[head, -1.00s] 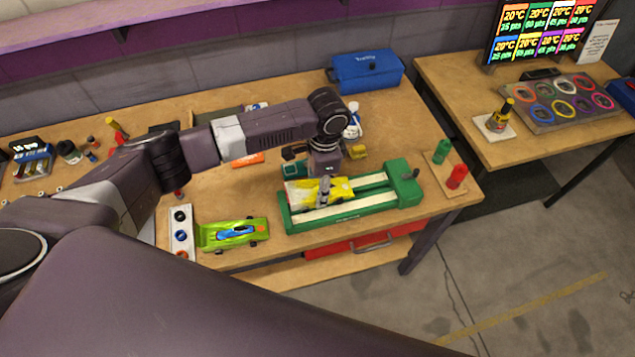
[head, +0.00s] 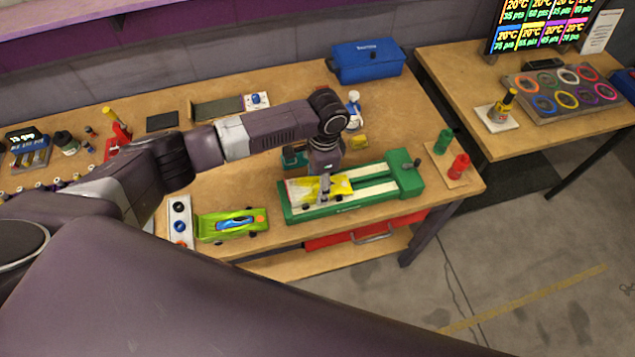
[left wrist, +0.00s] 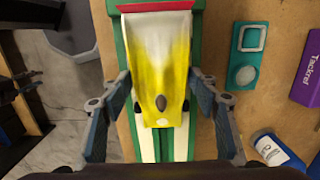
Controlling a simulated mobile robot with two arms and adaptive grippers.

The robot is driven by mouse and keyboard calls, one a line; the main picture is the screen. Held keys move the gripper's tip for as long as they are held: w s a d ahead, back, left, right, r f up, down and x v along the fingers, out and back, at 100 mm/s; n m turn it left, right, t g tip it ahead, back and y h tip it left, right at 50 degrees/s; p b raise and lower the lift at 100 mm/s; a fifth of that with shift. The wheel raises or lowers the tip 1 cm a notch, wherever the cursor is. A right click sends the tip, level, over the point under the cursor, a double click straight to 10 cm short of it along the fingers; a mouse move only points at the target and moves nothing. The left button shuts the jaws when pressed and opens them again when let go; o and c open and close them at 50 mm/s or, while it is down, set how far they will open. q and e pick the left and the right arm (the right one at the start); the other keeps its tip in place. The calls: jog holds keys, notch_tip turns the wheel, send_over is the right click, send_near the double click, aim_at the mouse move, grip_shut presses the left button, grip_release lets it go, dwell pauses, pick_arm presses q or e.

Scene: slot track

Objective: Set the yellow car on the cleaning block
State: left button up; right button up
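The yellow car (head: 340,185), yellow and white with a red edge at one end, lies flat on the left part of the cleaning block (head: 405,176). This is the long green block with white strips. In the left wrist view the car (left wrist: 161,60) lies lengthwise along the block (left wrist: 197,150). My left gripper (head: 324,190) is over the car, pointing down. In the left wrist view its fingers (left wrist: 160,76) stand on both sides of the car, with narrow gaps showing beside it. My right gripper is not in view.
A green car (head: 232,225) stands left of the block by a white holder (head: 180,222). Red and green bottles (head: 459,167) stand on a small board at the right. A blue case (head: 367,62) is at the back. A teal box (left wrist: 247,55) lies near the block.

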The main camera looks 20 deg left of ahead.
pick_arm(q)
jog(key=shift+o, duration=1.2)
jog(key=shift+r, duration=0.1)
notch_tip(320, 180, up, 12)
jog(key=shift+w+d, duration=0.25)
jog(key=shift+d, duration=0.15)
